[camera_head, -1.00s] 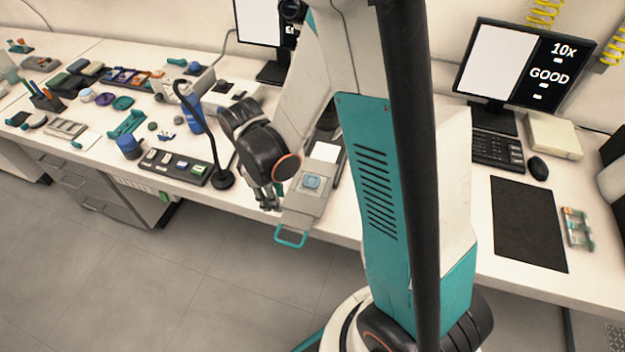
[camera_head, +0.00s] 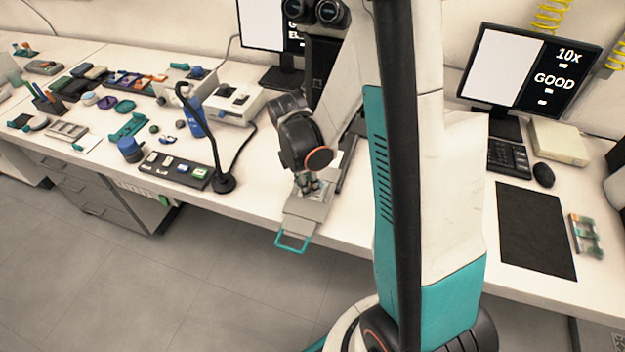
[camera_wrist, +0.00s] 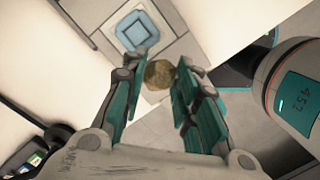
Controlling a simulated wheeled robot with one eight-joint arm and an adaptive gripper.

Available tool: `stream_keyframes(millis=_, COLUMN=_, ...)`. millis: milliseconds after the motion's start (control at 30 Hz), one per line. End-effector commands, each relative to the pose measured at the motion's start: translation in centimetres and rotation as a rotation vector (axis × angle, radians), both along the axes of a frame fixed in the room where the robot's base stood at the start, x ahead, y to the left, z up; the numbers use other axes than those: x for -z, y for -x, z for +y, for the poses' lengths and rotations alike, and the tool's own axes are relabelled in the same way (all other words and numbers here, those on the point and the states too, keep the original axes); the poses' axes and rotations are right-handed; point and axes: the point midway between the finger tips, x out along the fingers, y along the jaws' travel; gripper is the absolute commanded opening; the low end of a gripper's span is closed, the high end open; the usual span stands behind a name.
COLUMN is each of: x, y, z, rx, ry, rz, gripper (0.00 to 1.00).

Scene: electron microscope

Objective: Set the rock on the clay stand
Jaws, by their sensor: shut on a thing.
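My gripper (camera_wrist: 161,68) is shut on a small brownish rock (camera_wrist: 159,75), held between the teal-lined fingertips in the wrist view. A light-blue rounded square piece (camera_wrist: 137,29), apparently the clay stand, sits on a grey tray just beyond the rock and up-left of it. The rock looks apart from it in the picture; its height above the tray is hard to tell. In the head view my gripper (camera_head: 309,188) is over the grey tray (camera_head: 304,208), and it hides the rock and most of the blue piece.
The tray has a teal handle (camera_head: 292,242) jutting past the table's front edge. A black lamp (camera_head: 223,182) and a dark slotted rack (camera_head: 175,168) stand to the left. A microscope (camera_head: 322,60) rises behind. A black mat (camera_head: 535,230) lies far right.

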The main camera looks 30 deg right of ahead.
Motion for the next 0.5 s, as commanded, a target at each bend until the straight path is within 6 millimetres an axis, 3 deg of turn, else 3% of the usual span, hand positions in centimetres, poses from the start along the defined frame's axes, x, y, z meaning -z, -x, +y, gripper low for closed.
stream_keyframes(millis=100, x=0.1, y=-1.2, z=-1.7, rx=0.002, ry=0.000, rz=0.000, gripper=0.04)
stream_keyframes(millis=467, x=0.1, y=-3.1, z=-3.9, rx=0.002, ry=0.000, rz=0.000, gripper=0.04)
stream_keyframes(millis=500, x=1.2, y=-2.9, z=-3.7, rx=0.000, ry=0.000, rz=0.000, gripper=0.04)
